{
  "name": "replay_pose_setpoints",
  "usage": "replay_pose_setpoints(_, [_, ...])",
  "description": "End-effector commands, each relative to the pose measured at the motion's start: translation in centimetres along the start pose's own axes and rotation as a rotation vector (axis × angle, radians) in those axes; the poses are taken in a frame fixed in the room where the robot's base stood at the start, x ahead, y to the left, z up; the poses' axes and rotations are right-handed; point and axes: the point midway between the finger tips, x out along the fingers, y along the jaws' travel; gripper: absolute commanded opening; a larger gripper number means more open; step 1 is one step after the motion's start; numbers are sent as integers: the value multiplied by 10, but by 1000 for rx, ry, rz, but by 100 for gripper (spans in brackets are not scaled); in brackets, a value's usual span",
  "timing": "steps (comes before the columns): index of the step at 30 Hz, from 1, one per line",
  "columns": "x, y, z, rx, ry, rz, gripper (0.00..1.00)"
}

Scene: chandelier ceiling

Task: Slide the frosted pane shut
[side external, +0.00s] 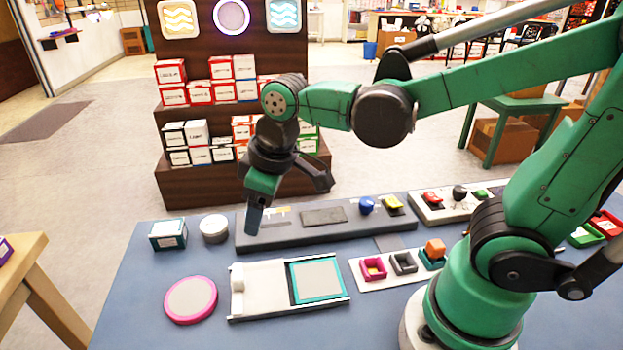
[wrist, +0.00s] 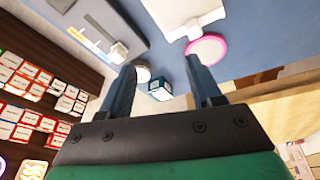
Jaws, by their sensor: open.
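A white sliding-pane unit (side external: 262,313) lies on the blue table. Its left part is a plain white plate with a raised block (side external: 237,277) at the left end. Its right part has a teal frame around a pale grey, frosted-looking panel (side external: 318,279), with a dark strip along the left side. I cannot tell which part slides. My gripper (side external: 255,220) is above the table, behind and apart from the unit. In the wrist view my gripper (wrist: 160,70) is open and empty, and part of the white unit (wrist: 185,15) shows beyond the fingers.
A pink-rimmed disc (side external: 190,299) lies left of the unit. A teal box (side external: 168,234) and white cylinder (side external: 214,228) stand behind it. A dark grey control panel (side external: 285,236) is below my gripper. A tray of coloured blocks (side external: 403,264) sits right of the unit.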

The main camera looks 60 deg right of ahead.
Motion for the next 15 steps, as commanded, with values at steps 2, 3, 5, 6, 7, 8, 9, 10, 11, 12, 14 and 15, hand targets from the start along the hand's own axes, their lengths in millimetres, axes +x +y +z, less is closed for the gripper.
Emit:
replay_pose_setpoints(2, [11, -12, -11, -108, -76, -34, 58])
replay_pose_setpoints(3, [17, -18, -14, -158, -113, -50, 58])
replay_pose_setpoints(5, [25, -26, -17, -224, -161, -72, 58])
replay_pose_setpoints(6, [30, -31, -19, -261, -189, -84, 58])
replay_pose_setpoints(7, [32, -34, -20, -285, -207, -93, 58])
replay_pose_setpoints(8, [35, -37, -20, -307, -222, -100, 58])
replay_pose_setpoints(9, [38, -39, -21, -329, -239, -108, 58])
replay_pose_setpoints(10, [40, -41, -21, -342, -249, -113, 58])
replay_pose_setpoints(11, [42, -42, -21, -354, -257, -117, 58])
replay_pose_setpoints(12, [43, -44, -21, -364, -264, -120, 58])
replay_pose_setpoints(14, [47, -45, -21, -371, -270, -123, 58])
replay_pose_setpoints(15, [50, -45, -20, -372, -271, -124, 58])
